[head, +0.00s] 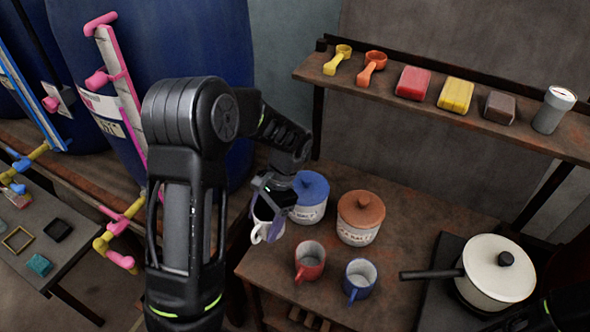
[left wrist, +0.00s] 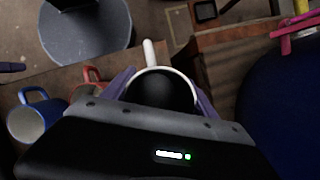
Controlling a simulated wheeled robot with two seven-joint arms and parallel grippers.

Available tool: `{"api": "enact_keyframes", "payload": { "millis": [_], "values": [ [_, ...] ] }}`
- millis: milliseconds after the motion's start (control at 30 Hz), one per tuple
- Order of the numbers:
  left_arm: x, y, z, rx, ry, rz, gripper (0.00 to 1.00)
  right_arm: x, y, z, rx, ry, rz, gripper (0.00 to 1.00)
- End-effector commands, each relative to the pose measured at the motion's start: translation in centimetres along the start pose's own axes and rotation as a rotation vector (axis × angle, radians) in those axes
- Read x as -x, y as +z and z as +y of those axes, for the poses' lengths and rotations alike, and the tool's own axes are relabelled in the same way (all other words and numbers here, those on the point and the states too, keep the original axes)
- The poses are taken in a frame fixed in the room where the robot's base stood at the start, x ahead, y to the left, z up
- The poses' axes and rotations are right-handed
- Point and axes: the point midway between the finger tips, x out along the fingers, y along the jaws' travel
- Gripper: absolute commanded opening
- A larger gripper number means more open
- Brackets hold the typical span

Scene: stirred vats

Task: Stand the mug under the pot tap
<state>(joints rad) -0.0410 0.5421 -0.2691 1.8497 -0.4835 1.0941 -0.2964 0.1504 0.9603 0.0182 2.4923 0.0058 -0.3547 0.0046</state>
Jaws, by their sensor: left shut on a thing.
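A white mug (head: 262,229) is in my left gripper (head: 268,208), at the left end of the wooden table. In the left wrist view, the purple fingers (left wrist: 160,98) press on both sides of the white mug (left wrist: 149,53), with its handle pointing away from the gripper. The mug looks upright, and its inside looks dark. Pink and yellow pipes with tap-like ends (head: 118,228) stand by the blue vats to the left, apart from the mug. I cannot tell which one is the pot tap. My right gripper is not in view.
A blue-lidded jar (head: 310,205), a brown-lidded jar (head: 359,222), a red mug (head: 309,262) and a blue mug (head: 360,279) stand on the table (head: 408,215). A lidded pot (head: 496,280) is at right. A low bench (head: 60,262) with small items is at left.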

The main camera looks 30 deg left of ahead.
Motion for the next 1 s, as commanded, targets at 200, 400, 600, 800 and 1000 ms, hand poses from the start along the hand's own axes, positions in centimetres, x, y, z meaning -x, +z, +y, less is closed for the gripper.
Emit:
{"api": "enact_keyframes", "payload": {
  "millis": [200, 400, 600, 800, 1000],
  "values": [
    [0.0, 0.1, 0.0, -0.008, -0.004, 0.0, 0.2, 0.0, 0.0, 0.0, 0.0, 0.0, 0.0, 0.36],
    [1.8, 0.1, 0.0, -0.098, -0.043, 0.004, 0.2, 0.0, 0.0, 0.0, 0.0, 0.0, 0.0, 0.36],
    [6.4, -3.1, 2.3, -0.265, -0.114, 0.004, 0.2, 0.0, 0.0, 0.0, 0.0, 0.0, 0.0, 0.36],
    [11.0, -6.8, 6.5, -0.416, -0.175, 0.001, 0.2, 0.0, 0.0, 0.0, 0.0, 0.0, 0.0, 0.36],
    [12.1, -7.7, 8.4, -0.466, -0.194, 0.0, 0.2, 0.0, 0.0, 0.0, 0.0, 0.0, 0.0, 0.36]
  ]
}}
